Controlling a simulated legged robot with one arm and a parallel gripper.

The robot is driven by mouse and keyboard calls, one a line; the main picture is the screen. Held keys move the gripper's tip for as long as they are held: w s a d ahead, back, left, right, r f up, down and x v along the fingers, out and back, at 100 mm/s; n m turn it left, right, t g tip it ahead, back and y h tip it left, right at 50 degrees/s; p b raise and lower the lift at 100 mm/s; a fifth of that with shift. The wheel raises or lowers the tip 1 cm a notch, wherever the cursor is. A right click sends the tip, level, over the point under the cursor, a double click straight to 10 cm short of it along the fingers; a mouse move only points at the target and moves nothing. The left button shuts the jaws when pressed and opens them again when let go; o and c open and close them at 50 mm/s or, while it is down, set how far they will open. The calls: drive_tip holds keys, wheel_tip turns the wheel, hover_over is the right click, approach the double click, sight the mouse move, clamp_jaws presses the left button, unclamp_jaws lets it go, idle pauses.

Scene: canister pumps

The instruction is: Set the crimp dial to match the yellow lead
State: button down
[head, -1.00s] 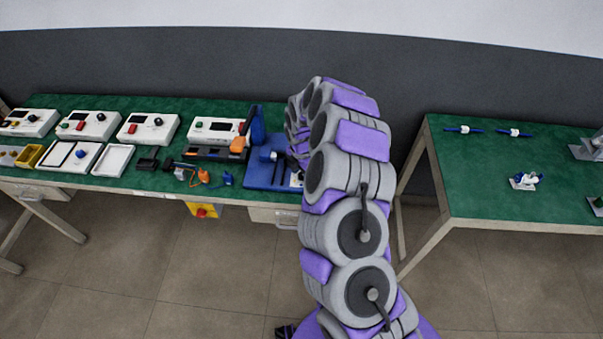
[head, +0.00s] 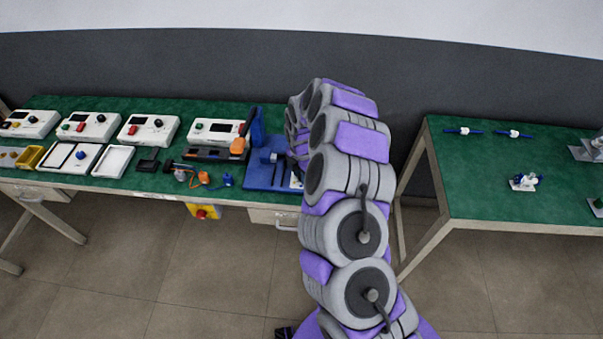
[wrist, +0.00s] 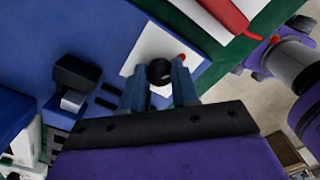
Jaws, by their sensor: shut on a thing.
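The crimp dial (wrist: 159,72) is a small dark round knob on a white plate (wrist: 150,48) in the wrist view. My gripper (wrist: 160,80) has one blue-grey finger on each side of it and is shut on it. A small red dot shows on the plate beside the right finger. The dial's pointer and markings are too small or covered to read. In the head view my arm hides my gripper and the dial. I cannot pick out a yellow lead; an orange lead (head: 203,179) lies on the bench in the head view.
The plate sits on a blue base (head: 262,178) at the right end of the left green bench (head: 140,104). A dark block (wrist: 75,80) stands on the base, left of my fingers. White instrument boxes (head: 150,130) line the bench. A second green table (head: 460,190) stands right.

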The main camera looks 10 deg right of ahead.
drive_tip(key=shift+m, duration=0.3)
drive_tip(key=m+p, duration=0.3)
drive_tip(key=m, duration=0.1)
drive_tip(key=shift+w+r+m, duration=0.1)
drive_tip(key=shift+r+m, duration=0.05)
drive_tip(key=shift+m, duration=0.15)
drive_tip(key=m+p, duration=0.3)
drive_tip(key=m, duration=0.3)
drive_tip(key=shift+p, duration=0.4)
drive_tip(key=m+p, duration=0.3)
drive_tip(key=m, duration=0.3)
drive_tip(key=shift+m, duration=0.4)
drive_tip(key=m+p, duration=0.2)
drive_tip(key=m, duration=0.3)
drive_tip(key=shift+m, duration=0.3)
drive_tip(key=shift+w, duration=0.1)
drive_tip(key=c, duration=0.8)
unclamp_jaws()
drive_tip(key=shift+c, duration=0.2)
